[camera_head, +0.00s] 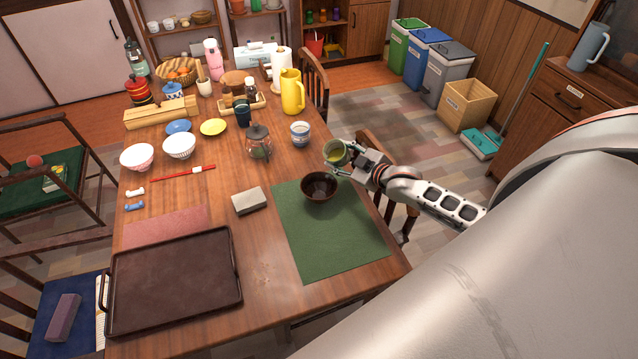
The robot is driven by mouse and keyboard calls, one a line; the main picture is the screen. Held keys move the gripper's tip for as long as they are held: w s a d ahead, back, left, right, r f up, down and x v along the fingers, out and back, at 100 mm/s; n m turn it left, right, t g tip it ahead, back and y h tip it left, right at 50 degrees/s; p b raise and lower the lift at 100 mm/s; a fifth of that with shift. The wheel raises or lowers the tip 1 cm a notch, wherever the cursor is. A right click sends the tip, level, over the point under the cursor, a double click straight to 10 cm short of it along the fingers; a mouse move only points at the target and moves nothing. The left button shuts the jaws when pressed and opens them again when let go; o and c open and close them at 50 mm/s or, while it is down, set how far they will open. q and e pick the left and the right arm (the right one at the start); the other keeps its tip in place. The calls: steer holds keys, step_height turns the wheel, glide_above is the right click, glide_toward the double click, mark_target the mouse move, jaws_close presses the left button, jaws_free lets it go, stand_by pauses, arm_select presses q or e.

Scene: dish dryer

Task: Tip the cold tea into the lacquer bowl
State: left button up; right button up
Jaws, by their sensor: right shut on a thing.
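The lacquer bowl (319,189), dark brown and round, stands upright on the green mat (340,238). Its inside looks dark; I cannot tell whether liquid is in it. A green cup (336,152) with yellowish-green tea in it is held above and a little to the right of the bowl's far side. The cup looks tilted toward me, its mouth in view. My right gripper (352,161) comes in from the right and is shut on the cup's right side. My left gripper is not in view.
A blue-and-white cup (300,133) and a glass jar (258,141) stand behind the bowl. A grey block (249,200) lies left of the mat. A dark tray (175,278) fills the near left. The mat's front part is clear.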

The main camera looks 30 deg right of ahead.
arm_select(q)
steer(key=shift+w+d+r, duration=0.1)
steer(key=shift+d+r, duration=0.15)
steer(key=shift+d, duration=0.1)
arm_select(e)
steer(key=shift+a+r+n, duration=0.2)
steer(key=shift+r+n, duration=0.1)
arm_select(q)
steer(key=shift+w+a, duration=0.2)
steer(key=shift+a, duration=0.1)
arm_select(e)
steer(key=shift+a+r+n+t, duration=0.1)
steer(key=shift+r+n+t, duration=0.1)
steer(key=shift+n+t, duration=0.1)
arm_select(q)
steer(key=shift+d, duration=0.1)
arm_select(e)
steer(key=shift+s+r+h, duration=0.1)
steer(key=shift+r+h, duration=0.05)
steer(key=shift+h, duration=0.25)
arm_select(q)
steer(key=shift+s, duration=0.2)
arm_select(e)
steer(key=shift+n, duration=0.5)
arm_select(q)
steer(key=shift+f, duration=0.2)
arm_select(e)
steer(key=shift+a+f, duration=0.1)
steer(key=shift+f, duration=0.15)
